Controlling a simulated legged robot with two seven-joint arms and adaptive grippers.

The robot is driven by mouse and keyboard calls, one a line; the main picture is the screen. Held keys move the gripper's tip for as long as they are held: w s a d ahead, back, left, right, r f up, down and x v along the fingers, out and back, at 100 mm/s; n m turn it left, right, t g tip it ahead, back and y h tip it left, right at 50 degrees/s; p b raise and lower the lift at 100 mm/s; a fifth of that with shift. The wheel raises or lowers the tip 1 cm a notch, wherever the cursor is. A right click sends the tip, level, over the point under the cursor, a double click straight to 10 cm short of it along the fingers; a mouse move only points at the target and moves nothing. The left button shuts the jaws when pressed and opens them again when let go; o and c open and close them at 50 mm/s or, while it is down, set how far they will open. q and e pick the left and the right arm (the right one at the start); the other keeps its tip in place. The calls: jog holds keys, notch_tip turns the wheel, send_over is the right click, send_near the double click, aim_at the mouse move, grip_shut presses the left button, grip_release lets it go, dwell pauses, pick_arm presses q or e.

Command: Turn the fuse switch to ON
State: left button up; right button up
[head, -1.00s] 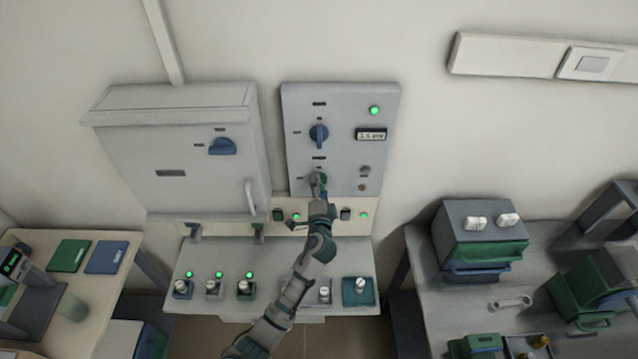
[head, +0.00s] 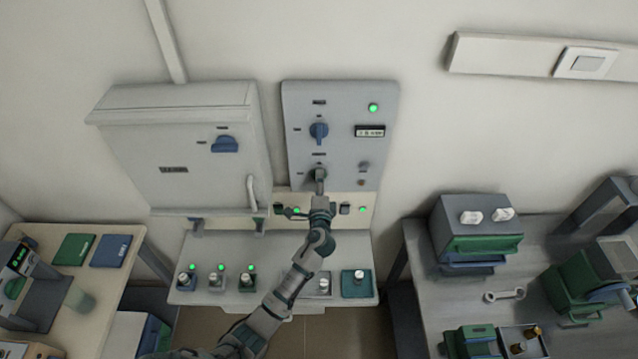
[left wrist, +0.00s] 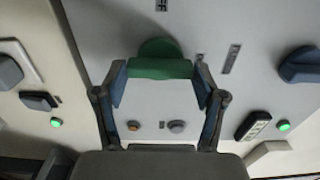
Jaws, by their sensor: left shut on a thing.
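The grey switch panel (head: 343,115) is on the wall at the centre. My left gripper (head: 319,178) reaches its lower rotary switch. In the left wrist view the gripper (left wrist: 161,78) is shut on a green switch knob (left wrist: 160,68), one finger at each end of its handle. The handle lies across the picture there. In the head view my fingers mostly hide this knob. A blue rotary switch (head: 319,131) sits above it on the same panel and also shows in the wrist view (left wrist: 300,65). The small labels are unreadable. My right gripper is out of view.
A grey cabinet (head: 180,150) with a blue knob stands left of the panel. A bench (head: 340,255) with small switches and green lights is below. Side tables hold books and equipment. A green lamp (head: 373,107) and display (head: 370,131) are on the panel.

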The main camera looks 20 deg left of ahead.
pick_arm(q)
jog(key=shift+d+f, duration=0.1)
jog(key=shift+f, duration=0.15)
jog(key=o, duration=1.1)
jog(key=shift+o, duration=0.2)
jog(key=shift+d+r, duration=0.1)
jog(key=v, duration=1.2)
jog(key=shift+w, duration=0.1)
